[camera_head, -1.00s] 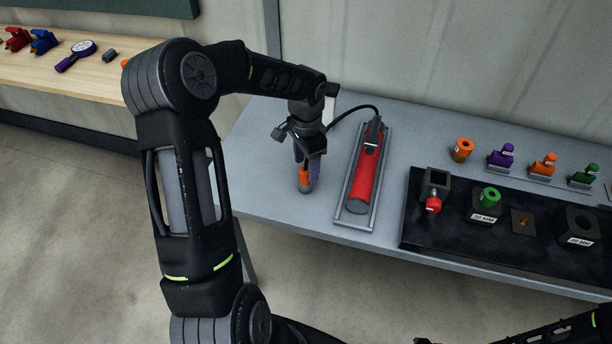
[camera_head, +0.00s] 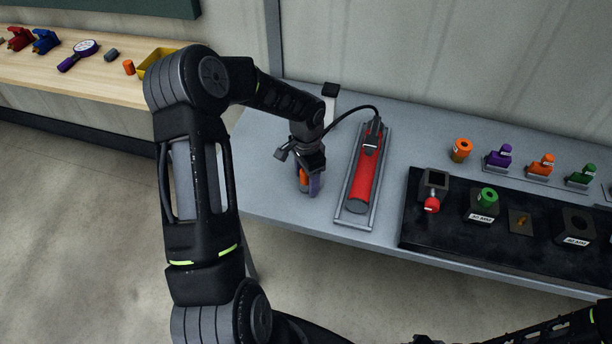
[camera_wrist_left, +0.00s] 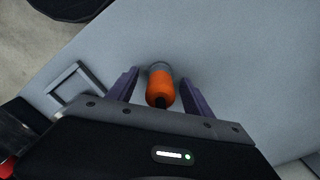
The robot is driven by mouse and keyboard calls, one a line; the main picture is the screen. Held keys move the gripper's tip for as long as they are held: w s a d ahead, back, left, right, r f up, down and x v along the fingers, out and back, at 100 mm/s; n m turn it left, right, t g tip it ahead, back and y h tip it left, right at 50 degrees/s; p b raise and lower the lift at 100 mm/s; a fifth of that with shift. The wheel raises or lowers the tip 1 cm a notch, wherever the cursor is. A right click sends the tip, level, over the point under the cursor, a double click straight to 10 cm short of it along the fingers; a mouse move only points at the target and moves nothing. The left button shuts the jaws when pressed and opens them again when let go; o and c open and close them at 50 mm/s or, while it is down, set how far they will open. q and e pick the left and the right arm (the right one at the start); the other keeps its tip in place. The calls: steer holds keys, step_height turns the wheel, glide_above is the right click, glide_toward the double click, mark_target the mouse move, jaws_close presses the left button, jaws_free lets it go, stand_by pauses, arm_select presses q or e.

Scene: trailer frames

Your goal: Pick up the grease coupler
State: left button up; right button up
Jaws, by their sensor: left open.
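The grease coupler (camera_head: 303,177) is a short cylinder, orange with a grey end. It stands near the left end of the grey table. In the left wrist view the coupler (camera_wrist_left: 160,88) shows between the two purple fingers, with a gap on each side. My left gripper (camera_head: 309,187) is open and low around the coupler, and partly hides it. The fingers of the left gripper (camera_wrist_left: 159,88) do not visibly touch it. A piece of my right arm shows at the lower right, but its gripper does not.
A red grease gun (camera_head: 363,180) with a black hose lies in a metal cradle (camera_head: 343,203) just right of the gripper. Farther right are a black mat (camera_head: 450,237) with several blocks and coloured fittings. A wooden bench (camera_head: 110,84) with a yellow bin (camera_head: 153,60) is at left.

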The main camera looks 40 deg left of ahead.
stand_by(0.4)
arm_select(q)
jaws_close()
stand_by(0.5)
